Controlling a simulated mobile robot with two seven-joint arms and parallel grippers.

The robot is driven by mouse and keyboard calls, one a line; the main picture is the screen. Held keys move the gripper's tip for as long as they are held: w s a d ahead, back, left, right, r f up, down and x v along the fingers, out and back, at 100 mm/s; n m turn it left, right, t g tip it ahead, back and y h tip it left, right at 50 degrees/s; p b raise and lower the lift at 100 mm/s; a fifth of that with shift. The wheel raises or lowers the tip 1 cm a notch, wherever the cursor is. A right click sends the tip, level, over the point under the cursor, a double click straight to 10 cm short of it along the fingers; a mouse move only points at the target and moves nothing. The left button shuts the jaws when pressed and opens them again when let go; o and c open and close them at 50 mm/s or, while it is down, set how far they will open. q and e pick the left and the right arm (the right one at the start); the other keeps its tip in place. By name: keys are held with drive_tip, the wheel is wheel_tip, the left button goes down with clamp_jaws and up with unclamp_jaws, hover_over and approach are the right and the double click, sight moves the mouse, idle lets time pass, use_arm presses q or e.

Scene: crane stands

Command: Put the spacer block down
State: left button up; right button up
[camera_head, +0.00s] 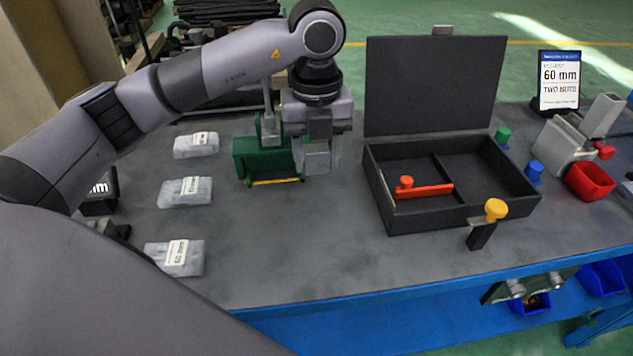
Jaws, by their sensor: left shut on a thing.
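My left gripper (318,152) points down over the middle of the workbench, just right of a green fixture (265,160) with a yellow strip at its foot. It is shut on what looks like a pale grey spacer block (317,161); the fingers hide much of it. I cannot tell whether the block touches the bench or the fixture. Several more pale grey labelled blocks lie in a column on the left: a far one (196,145), a middle one (186,192) and a near one (176,258) marked 60 mm. My right gripper is not in view.
An open black case (450,215) holds a red piece (425,190). A yellow-knobbed clamp (490,215) is at its front edge. On the right are a sign (559,80) reading 60 mm, two nuts, and a red bin (591,180). The front-middle workbench (300,240) is clear.

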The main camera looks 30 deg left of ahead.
sight(315, 148)
use_arm(q)
wheel_tip(315, 148, up, 11)
drive_tip(key=shift+f+p, duration=0.15)
drive_tip(key=shift+p, duration=0.2)
drive_tip(key=shift+a, duration=0.1)
